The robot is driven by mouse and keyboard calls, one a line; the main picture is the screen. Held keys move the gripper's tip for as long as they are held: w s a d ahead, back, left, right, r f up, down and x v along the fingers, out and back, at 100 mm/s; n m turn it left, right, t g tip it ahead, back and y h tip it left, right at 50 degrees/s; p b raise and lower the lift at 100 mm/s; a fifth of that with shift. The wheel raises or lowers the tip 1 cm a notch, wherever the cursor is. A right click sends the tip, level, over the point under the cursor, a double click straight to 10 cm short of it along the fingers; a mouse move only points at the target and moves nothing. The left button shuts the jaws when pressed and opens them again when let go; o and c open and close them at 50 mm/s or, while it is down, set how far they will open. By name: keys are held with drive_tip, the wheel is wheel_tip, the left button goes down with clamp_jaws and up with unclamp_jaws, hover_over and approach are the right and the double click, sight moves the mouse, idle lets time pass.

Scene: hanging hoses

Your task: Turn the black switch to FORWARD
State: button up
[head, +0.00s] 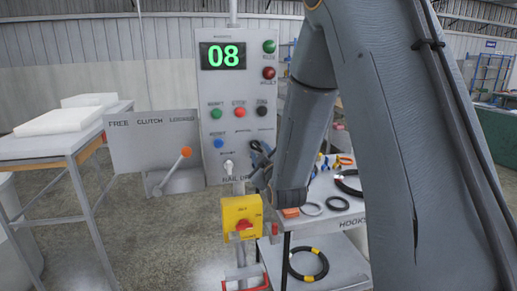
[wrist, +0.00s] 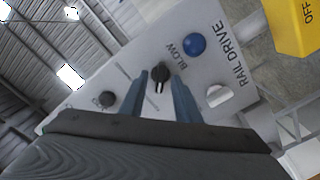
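The black switch (wrist: 160,73) is a small round knob with a raised grip on the grey panel (wrist: 125,72), seen in the wrist view. My gripper (wrist: 160,82) is open, with one blue-grey finger on each side of the switch. Whether either finger touches the knob cannot be told. Small labels around the switch are too faint to read. In the head view my gripper (head: 257,152) is at the lower right of the panel (head: 215,85), and it and my arm hide the switch.
Nearby on the panel are a blue button (wrist: 194,44), a pale knob (wrist: 217,95) and a black button (wrist: 106,99). Below hangs a yellow switch box (head: 241,216). A lever with an orange knob (head: 186,152) is at left. A table with hoses (head: 330,222) stands at right.

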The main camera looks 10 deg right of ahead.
drive_tip(key=shift+w+a, duration=0.1)
drive_tip(key=shift+w, duration=0.9)
drive_tip(key=shift+c, duration=0.2)
clamp_jaws()
